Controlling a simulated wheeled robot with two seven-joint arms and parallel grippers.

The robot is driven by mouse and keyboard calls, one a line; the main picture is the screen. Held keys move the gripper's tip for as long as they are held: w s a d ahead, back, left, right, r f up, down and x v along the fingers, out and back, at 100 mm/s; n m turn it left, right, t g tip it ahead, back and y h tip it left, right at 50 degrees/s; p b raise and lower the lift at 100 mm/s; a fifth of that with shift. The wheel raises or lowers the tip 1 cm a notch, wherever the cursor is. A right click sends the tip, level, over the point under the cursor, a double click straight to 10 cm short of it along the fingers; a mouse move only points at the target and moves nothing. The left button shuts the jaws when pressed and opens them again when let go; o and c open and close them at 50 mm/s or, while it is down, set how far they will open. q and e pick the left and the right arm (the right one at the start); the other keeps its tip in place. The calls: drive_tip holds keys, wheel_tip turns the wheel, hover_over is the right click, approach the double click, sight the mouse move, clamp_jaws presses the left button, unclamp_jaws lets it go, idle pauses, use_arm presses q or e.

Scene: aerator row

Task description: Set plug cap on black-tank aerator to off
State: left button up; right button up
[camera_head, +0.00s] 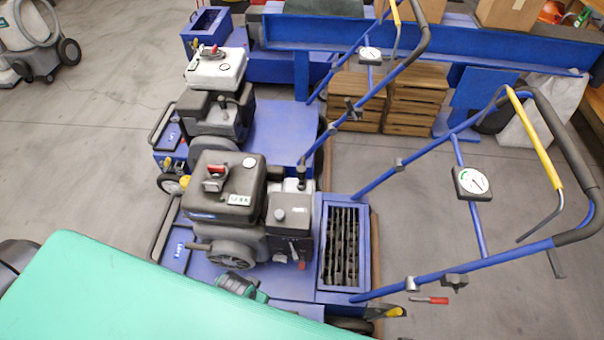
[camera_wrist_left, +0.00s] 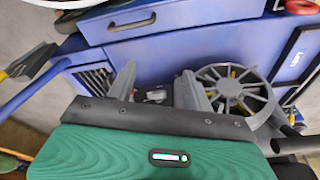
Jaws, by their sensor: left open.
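The black-tank aerator is in the middle of the head view, its black tank (camera_head: 237,190) topped by a red part (camera_head: 215,171). A round fan cover (camera_head: 233,254) sits on the engine's near side; a similar slotted cover (camera_wrist_left: 238,88) shows in the left wrist view. My left gripper (camera_wrist_left: 156,92) is open there, its fingers spread beside the cover. A small grey-and-black part (camera_wrist_left: 155,95) shows between and beyond them; I cannot tell if it is the plug cap. In the head view, a dark green part of my left arm (camera_head: 243,288) is low beside the engine. My right gripper is not in view.
A white-tank aerator (camera_head: 216,70) stands just behind. Blue handlebars (camera_head: 480,235) with a dial (camera_head: 471,183) reach out to the right. A slatted blue box (camera_head: 343,245) stands right of the engine. Wooden crates (camera_head: 414,98) are at the back. Bare floor lies at left.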

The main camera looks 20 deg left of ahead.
use_arm(q)
drive_tip(key=w+d+r+m+t+h+b, duration=0.1)
drive_tip(key=w+d+r+t, duration=0.3)
drive_tip(key=w+r, duration=0.45)
drive_tip(key=w+d+r+m+t+h+b, duration=0.15)
drive_tip(key=w+d+r+t, duration=0.25)
drive_tip(key=w+r, duration=0.45)
drive_tip(key=w+d+r+m+t+b, duration=0.1)
drive_tip(key=w+d+r+t, duration=0.3)
drive_tip(key=w+r, duration=0.45)
drive_tip(key=w+d+r+m+t+h, duration=0.1)
drive_tip(key=w+d+r+m+h, duration=0.2)
drive_tip(key=d+r+m+h, duration=0.85)
drive_tip(key=s+d+r+m+g+h, duration=0.1)
drive_tip(key=d+m+g+h, duration=0.2)
drive_tip(key=d+m+g, duration=0.3)
drive_tip(key=m+g+y, duration=0.9)
drive_tip(key=g+y, duration=0.1)
drive_tip(key=y, duration=0.8)
approach(301, 168)
drive_tip(key=f, duration=0.9)
drive_tip(key=shift+s+a+f, duration=0.1)
drive_tip(key=shift+a+f, duration=0.05)
drive_tip(key=shift+a, duration=0.05)
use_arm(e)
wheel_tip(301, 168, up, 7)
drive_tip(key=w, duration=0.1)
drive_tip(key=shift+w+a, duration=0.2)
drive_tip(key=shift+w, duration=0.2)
